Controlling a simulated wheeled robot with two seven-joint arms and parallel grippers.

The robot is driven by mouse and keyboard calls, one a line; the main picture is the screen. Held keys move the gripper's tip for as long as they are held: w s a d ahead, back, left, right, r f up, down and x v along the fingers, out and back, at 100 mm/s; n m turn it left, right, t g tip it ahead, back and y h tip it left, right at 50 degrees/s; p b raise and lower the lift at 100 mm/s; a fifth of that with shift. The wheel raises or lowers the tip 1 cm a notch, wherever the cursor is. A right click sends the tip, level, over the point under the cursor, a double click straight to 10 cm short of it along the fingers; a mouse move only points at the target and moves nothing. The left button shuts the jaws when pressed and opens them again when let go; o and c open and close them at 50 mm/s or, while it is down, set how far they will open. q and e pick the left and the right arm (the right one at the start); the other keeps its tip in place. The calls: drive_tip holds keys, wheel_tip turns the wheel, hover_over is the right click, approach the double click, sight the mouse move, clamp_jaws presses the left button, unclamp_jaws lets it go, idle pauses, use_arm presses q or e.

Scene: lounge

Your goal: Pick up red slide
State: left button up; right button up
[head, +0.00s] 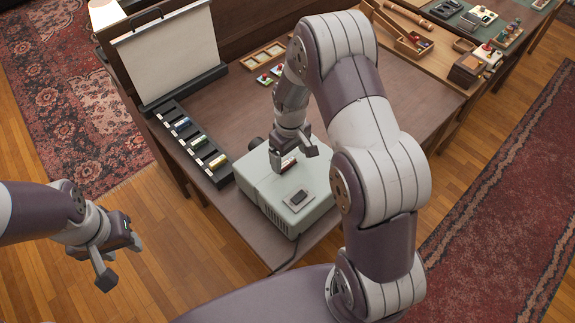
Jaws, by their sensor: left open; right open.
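My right gripper (293,158) is open and points down just over the top of a pale grey-green slide projector (268,187) on the dark table. A small item (289,163) with white and reddish parts shows between its fingers, on or just above the projector. It may be the red slide, but it is too small and partly covered to be sure. Two small slides with green and red parts, a nearer one (264,79) and a farther one (277,70), lie by a wooden tray farther back. My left gripper (120,262) is open and empty over the floor, left of the table.
A wooden sectioned tray (264,56) is at the back. A dark device (298,198) sits on the projector.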

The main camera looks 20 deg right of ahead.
sight(289, 164)
drive_tip(key=f, duration=0.2)
drive_tip(key=shift+a+f, duration=0.3)
drive_tip(key=shift+f, duration=0.05)
drive_tip(key=shift+s+d, duration=0.1)
drive_tip(key=shift+d, duration=0.05)
drive_tip(key=c, duration=1.1)
wheel_tip(289, 164, up, 10)
drive_tip(key=shift+r+b, duration=0.1)
drive_tip(key=shift+b, duration=0.45)
